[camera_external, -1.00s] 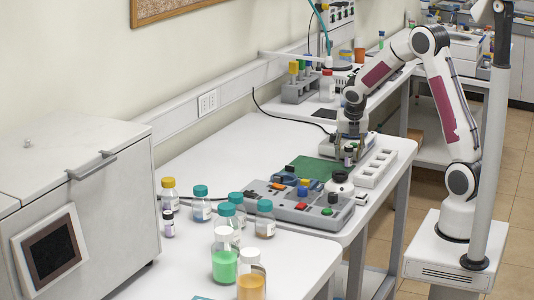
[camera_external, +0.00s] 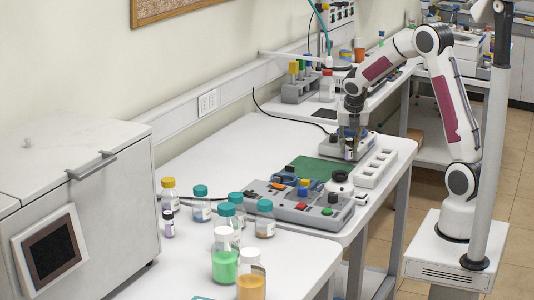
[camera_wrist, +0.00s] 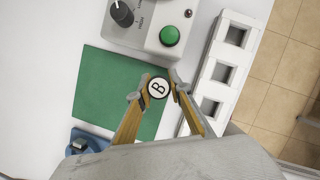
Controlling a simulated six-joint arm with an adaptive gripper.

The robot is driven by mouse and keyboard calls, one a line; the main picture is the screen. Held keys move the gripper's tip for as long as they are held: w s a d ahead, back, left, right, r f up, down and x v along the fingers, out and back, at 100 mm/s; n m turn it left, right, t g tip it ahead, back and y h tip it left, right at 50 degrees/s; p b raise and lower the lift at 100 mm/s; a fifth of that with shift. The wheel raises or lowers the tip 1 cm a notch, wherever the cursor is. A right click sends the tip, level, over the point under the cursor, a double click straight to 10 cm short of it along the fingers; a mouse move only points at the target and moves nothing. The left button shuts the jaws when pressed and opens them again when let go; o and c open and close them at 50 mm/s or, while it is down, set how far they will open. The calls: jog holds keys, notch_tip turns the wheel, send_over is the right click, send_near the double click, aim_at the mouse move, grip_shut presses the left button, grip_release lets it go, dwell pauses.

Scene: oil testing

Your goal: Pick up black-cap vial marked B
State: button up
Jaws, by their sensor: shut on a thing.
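The black-cap vial marked B (camera_wrist: 158,88) shows in the wrist view from above. Its cap has a white disc with a black "B" and a dark rim. My gripper (camera_wrist: 160,90) is shut on it, one finger on each side. The vial's body is hidden below the cap in this view. In the external view my gripper (camera_external: 351,138) points down in front of the grey device behind the green mat.
A green mat (camera_wrist: 115,90) lies under the left side of my gripper. A white rack (camera_external: 377,168) with square holes stands to the right. A grey device with a knob and green button (camera_wrist: 170,36) is close by. Several capped bottles stand at the front left.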

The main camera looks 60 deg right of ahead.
aim_at(349, 139)
notch_tip(349, 139, up, 8)
jog(key=shift+f, duration=0.2)
dwell(0.4)
